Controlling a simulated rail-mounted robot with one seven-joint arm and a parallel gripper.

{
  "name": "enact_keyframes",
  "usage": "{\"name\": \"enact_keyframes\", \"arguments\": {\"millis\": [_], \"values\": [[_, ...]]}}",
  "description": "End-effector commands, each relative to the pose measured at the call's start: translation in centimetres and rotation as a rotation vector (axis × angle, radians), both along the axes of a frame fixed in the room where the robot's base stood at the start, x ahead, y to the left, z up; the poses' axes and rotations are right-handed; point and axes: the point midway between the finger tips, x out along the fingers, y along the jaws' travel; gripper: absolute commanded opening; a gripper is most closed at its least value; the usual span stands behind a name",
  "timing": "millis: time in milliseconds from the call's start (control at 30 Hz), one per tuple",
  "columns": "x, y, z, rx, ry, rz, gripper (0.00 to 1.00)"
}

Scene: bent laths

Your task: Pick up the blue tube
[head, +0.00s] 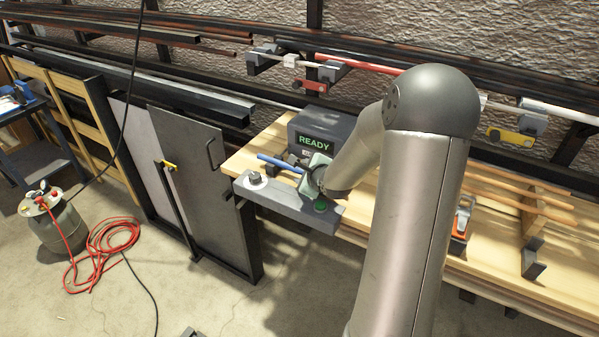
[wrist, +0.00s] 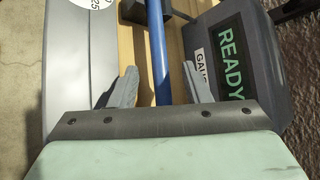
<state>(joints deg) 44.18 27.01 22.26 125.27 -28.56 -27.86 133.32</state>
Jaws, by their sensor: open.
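The blue tube (head: 277,161) lies over the bench beside the grey READY box, with its right end hidden behind my gripper in the head view. In the wrist view the blue tube (wrist: 158,52) runs up the picture, between the two grey fingers. My gripper (wrist: 160,72) is open, one finger on each side of the tube, with a gap on both sides. I cannot tell how far the fingertips are above or below the tube. In the head view my gripper (head: 310,178) is at the tube's right end, and its fingers are mostly hidden.
The grey READY box (head: 318,128) stands just behind the tube. A grey fixture (head: 285,200) with a round dial and green button runs along the bench's front edge. A dark support (wrist: 172,14) is close to the tube. Laths lie on the bench (head: 480,235) at right.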

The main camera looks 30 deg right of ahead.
Motion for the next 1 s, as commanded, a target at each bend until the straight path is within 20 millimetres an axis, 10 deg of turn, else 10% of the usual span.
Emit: {"name": "enact_keyframes", "arguments": {"millis": [333, 533, 1000], "values": [[1.0, -0.1, -0.7, 0.000, 0.001, -0.001, 0.43], [1.0, -0.1, -0.6, 0.000, 0.001, -0.001, 0.00], [1.0, -0.2, 0.5, -0.002, -0.002, -0.003, 0.00]]}}
